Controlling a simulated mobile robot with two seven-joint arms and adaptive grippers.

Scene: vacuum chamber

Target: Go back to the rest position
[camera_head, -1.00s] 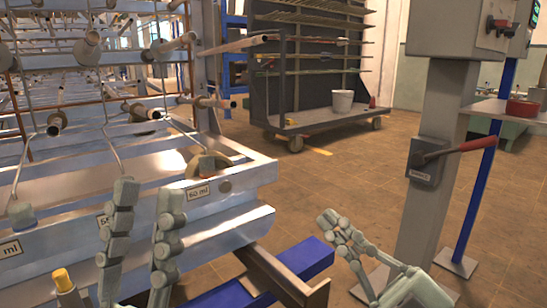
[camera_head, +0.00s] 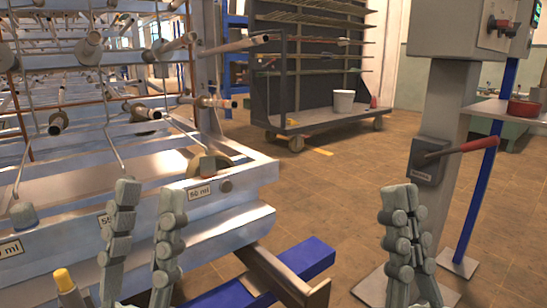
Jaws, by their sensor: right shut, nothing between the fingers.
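My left gripper (camera_head: 144,203) stands upright in the lower left, in front of the metal rack. Its two fingers are apart with an empty gap between them, so it is open. My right gripper (camera_head: 404,200) stands upright in the lower right, in front of the grey post (camera_head: 446,105). Its two fingers are close together and hold nothing. Neither gripper is seen touching anything.
The metal rack (camera_head: 240,172) with volume labels fills the left side. A lever with a red handle (camera_head: 465,146) sticks out from the post above my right gripper. A blue beam (camera_head: 302,258) lies low between the grippers. A wheeled cart (camera_head: 312,125) with a white bucket (camera_head: 343,102) stands behind. The tiled floor (camera_head: 345,195) between is clear.

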